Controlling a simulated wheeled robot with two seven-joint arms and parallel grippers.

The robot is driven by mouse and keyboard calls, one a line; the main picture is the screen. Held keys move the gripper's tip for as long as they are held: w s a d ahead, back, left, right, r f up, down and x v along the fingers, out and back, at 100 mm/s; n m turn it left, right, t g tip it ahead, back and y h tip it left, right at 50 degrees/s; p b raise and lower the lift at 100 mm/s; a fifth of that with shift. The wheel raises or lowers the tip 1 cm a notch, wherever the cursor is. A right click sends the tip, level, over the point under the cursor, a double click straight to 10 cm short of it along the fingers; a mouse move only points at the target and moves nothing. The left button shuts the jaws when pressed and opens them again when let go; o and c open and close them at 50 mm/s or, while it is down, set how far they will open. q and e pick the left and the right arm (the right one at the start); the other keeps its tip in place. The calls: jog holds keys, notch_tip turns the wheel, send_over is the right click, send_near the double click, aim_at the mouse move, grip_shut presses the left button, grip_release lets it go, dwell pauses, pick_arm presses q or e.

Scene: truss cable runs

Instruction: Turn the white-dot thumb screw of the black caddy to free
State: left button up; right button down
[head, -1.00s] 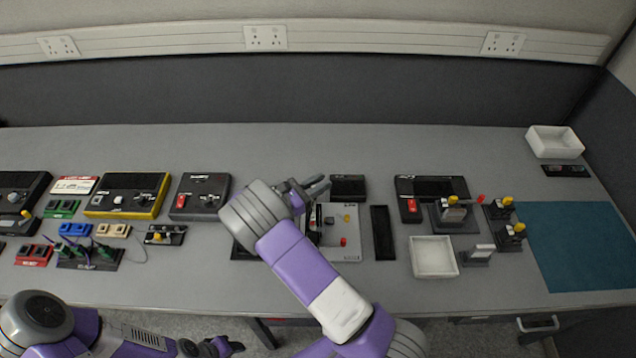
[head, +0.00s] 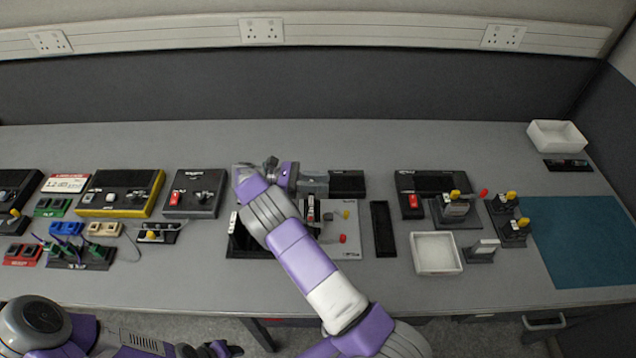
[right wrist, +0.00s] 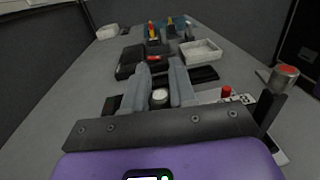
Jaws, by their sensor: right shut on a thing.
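The black caddy (head: 348,183) is a small dark box at the middle of the bench, partly hidden by my right gripper in the head view. My right gripper (head: 318,184) reaches over its left side from the left, fingers pointing right. In the right wrist view its two grey fingers (right wrist: 163,85) stand either side of a round white-topped knob (right wrist: 160,98), which looks like the white-dot thumb screw, and are shut on it. The screw's turn angle cannot be read. My left gripper (head: 224,349) is low at the bottom edge, away from the bench objects; its jaw is unclear.
A grey panel with red and yellow knobs (head: 345,240) lies just in front of the caddy. A narrow black tray (head: 383,230), a white tray (head: 436,254) and a black unit with a red switch (head: 432,186) stand to the right. The bench behind is clear.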

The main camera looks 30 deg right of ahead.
pick_arm(q)
jog(key=shift+f, duration=0.1)
pick_arm(e)
jog(key=shift+g, duration=0.3)
jog(key=c, duration=1)
grip_release()
